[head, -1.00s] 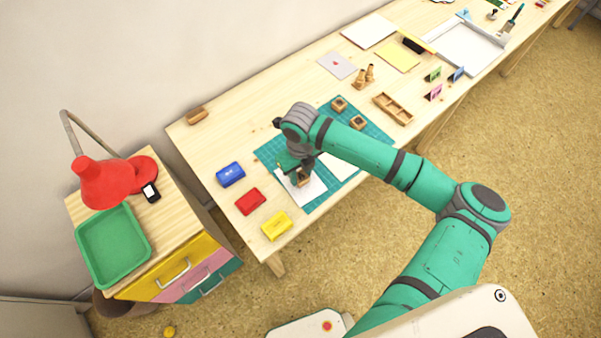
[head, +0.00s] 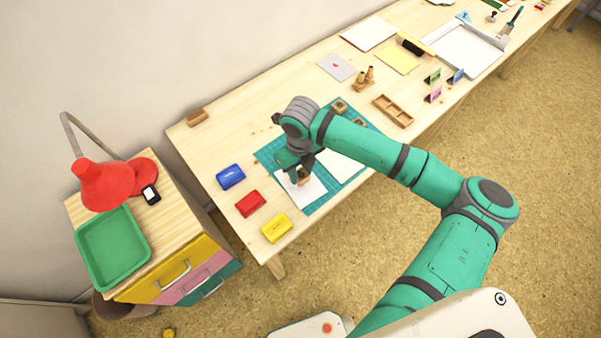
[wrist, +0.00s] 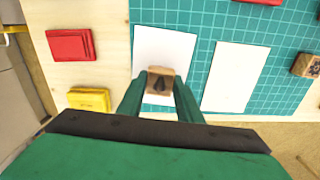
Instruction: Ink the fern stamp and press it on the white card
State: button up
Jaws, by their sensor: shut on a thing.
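My gripper (head: 301,172) is shut on a small wooden stamp (wrist: 161,80) with a dark mark on its top. It holds the stamp over a white card (wrist: 162,45) on the green cutting mat (wrist: 200,60). The same card shows under the gripper in the head view (head: 308,193). I cannot tell whether the stamp touches the card. The stamp's underside and the card below it are hidden. A second white card (wrist: 232,75) lies to the right on the mat. Blue (head: 230,176), red (head: 250,203) and yellow (head: 277,227) inkpads stand left of the mat.
Two other wooden stamps (head: 339,104) (head: 359,122) stand at the mat's far part. A wooden compartment tray (head: 393,110) lies beyond them. A red lamp (head: 105,183) and green tray (head: 112,246) are on the cabinet to the left.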

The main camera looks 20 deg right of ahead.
jog(key=shift+r, duration=2.05)
